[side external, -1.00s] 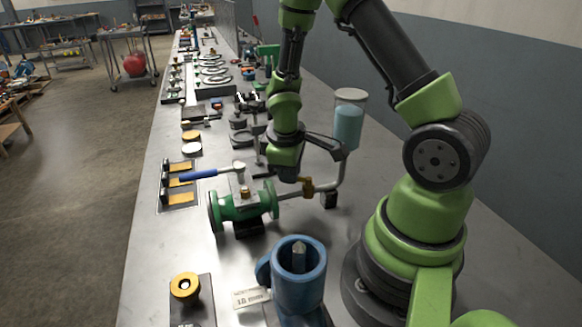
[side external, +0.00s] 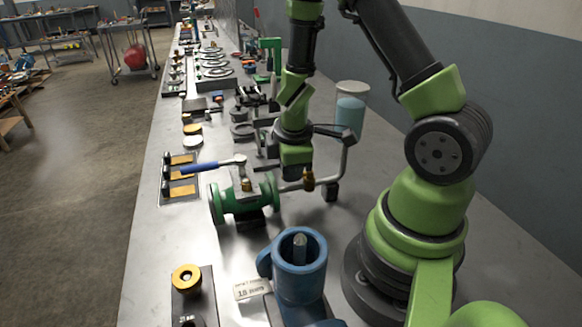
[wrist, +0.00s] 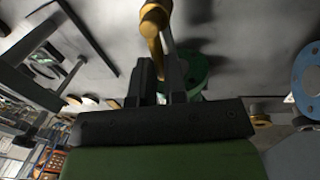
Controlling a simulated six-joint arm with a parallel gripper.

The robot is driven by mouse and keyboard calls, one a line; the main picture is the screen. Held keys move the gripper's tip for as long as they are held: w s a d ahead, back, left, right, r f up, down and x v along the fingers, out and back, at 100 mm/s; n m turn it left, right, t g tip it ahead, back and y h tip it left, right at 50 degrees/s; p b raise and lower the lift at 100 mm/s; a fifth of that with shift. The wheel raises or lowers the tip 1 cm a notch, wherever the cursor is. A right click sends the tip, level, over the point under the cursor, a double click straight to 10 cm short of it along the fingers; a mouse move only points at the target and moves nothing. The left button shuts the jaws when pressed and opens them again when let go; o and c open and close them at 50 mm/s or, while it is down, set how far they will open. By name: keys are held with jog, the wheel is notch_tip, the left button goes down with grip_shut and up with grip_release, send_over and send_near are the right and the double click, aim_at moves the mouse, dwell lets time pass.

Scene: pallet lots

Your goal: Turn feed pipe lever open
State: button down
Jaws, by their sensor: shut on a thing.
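My gripper (wrist: 160,85) is shut on the slim brass lever (wrist: 157,48) of the feed pipe, which runs between its dark fingers in the wrist view. In the side view, the brass fitting (side external: 308,180) sits on the grey feed pipe (side external: 345,165), just right of and below my gripper (side external: 297,162). The pipe links a clear container with blue liquid (side external: 350,115) to a green flanged valve (side external: 242,200). The fingertips are hidden in the side view, and the lever's exact angle cannot be told there.
A blue-handled lever (side external: 212,166) lies across the top of the green valve. A blue cylindrical fitting (side external: 300,265) and a yellow-ringed knob (side external: 186,279) stand at the front. Several small parts fill the bench behind; its left front strip is bare.

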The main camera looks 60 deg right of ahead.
dwell(0.3)
jog(key=c, duration=1.2)
grip_release()
jog(key=shift+o, duration=0.2)
jog(key=shift+w+m, duration=0.1)
jog(key=shift+m, duration=0.2)
jog(key=d+m+g, duration=0.3)
jog(key=d+m, duration=0.2)
jog(key=m, duration=0.8)
notch_tip(320, 180, up, 10)
jog(key=w+a+m, duration=0.1)
jog(key=w+a, duration=0.1)
jog(key=s+a+r+n+t+y, duration=0.3)
jog(key=s+a+r+t, duration=0.5)
jog(key=s+a+r, duration=0.3)
jog(key=shift+s+a+r+t+y, duration=0.35)
jog(key=shift+a+r, duration=0.9)
jog(key=shift+a, duration=0.55)
